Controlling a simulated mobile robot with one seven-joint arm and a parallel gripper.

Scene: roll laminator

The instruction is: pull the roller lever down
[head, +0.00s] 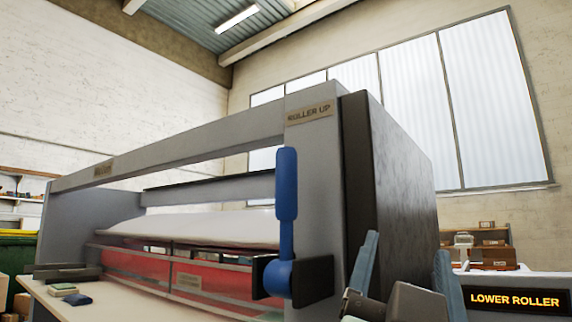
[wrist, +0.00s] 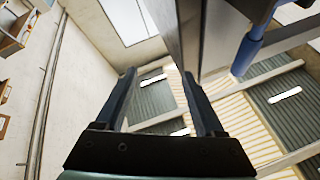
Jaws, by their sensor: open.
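The roller lever (head: 286,187) is blue and stands upright on the front of the laminator's right end post. Its round hub sits on a dark pivot block (head: 313,280), and its grip ends just below a "ROLLER UP" plate (head: 310,114). My gripper (head: 407,245) is open and empty, to the right of the lever and apart from it, with both fingers pointing up. In the wrist view my two fingers (wrist: 159,74) have nothing held between them. A blue part that looks like the lever (wrist: 248,48) shows to their right.
The grey laminator (head: 85,210) fills the left and middle, with a red guard (head: 130,262) and a pale front table (head: 120,300) holding small items. A lit "LOWER ROLLER" sign (head: 514,300) is at right. Shelves with boxes (head: 487,255) stand behind.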

